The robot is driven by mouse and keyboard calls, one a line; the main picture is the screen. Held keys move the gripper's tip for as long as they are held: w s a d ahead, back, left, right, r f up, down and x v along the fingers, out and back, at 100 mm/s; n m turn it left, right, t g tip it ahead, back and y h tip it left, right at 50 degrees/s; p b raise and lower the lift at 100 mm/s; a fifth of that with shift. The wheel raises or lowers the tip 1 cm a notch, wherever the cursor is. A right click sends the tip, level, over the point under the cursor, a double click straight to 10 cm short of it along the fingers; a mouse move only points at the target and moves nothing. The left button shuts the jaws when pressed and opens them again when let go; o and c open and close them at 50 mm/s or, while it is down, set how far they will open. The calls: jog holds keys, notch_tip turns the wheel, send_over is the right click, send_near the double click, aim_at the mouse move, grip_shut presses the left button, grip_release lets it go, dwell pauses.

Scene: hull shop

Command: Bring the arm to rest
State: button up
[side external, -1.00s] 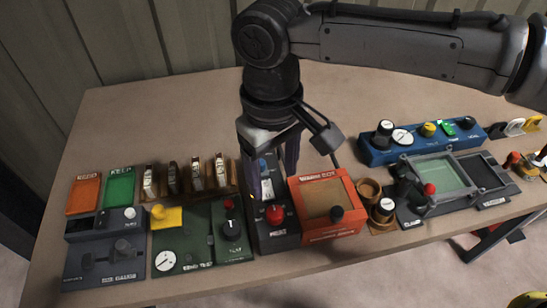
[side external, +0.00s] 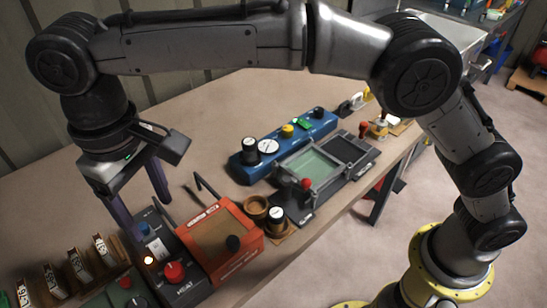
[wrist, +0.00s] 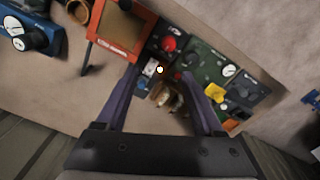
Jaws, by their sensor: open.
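My gripper (side external: 148,215) hangs from the wrist at the left of the side external view, fingers pointing down and spread apart. It is above the dark panel (side external: 185,290) with the red knob (side external: 174,271), beside the orange box (side external: 221,240). In the wrist view my gripper (wrist: 160,72) has nothing held between its fingers. A small lamp (wrist: 160,70) glows on the panel beyond the fingertips. It also shows in the side external view (side external: 148,261). I cannot tell the exact height of the fingertips above the panel.
A bent dark rod (side external: 207,187) stands up behind the orange box. Wooden cups (side external: 256,207), a blue knob panel (side external: 285,147) and a framed grey fixture (side external: 313,161) lie to the right. Small upright wood-framed pieces (side external: 78,265) stand at left. The table's back area is bare.

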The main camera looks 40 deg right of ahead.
jog(key=w+d+r+m+t, duration=0.1)
jog(key=w+d+r+m, duration=0.15)
jog(key=d+r, duration=0.45)
jog(key=s+d+r+m+t+y, duration=0.15)
jog(key=d+r, duration=0.25)
jog(key=d, duration=0.7)
jog(key=s+d+r+m+t+h, duration=0.1)
jog(key=s+d+r, duration=0.25)
jog(key=d, duration=0.75)
jog(key=s+d+f+m+t, duration=0.15)
jog(key=s+d+f, duration=0.25)
jog(key=s+d, duration=0.6)
jog(key=s+d+f+n, duration=0.1)
jog(key=s+f, duration=0.4)
jog(key=f, duration=0.6)
jog(key=shift+s+d, duration=0.3)
jog(key=shift+d, duration=0.4)
jog(key=shift+n, duration=0.25)
